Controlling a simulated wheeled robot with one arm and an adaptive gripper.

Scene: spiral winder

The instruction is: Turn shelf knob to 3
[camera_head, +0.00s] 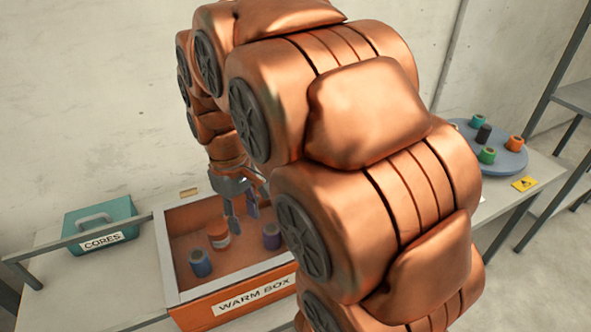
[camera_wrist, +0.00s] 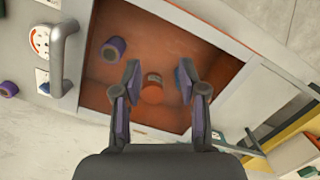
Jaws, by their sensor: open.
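No knob marked as the shelf knob can be made out for certain. In the wrist view, a white round dial plate with red markings (camera_wrist: 40,40) sits at the upper left, partly behind a grey bar handle (camera_wrist: 66,45); its numbers are too small to read. My gripper (camera_wrist: 160,72) is open and empty, fingers pointing into the warm box (camera_wrist: 95,95). An orange jar-like spool (camera_wrist: 152,90) shows between the fingers. In the head view my gripper (camera_head: 241,205) hangs over the warm box (camera_head: 185,310); my arm hides what lies right of it.
The box holds a blue spool (camera_head: 200,263), the orange spool (camera_head: 218,235) and a purple spool (camera_head: 271,236). A teal CORES box (camera_head: 100,222) stands left. A round blue tray (camera_head: 507,160) with several spools is at right. Another purple piece (camera_wrist: 8,88) lies outside the box.

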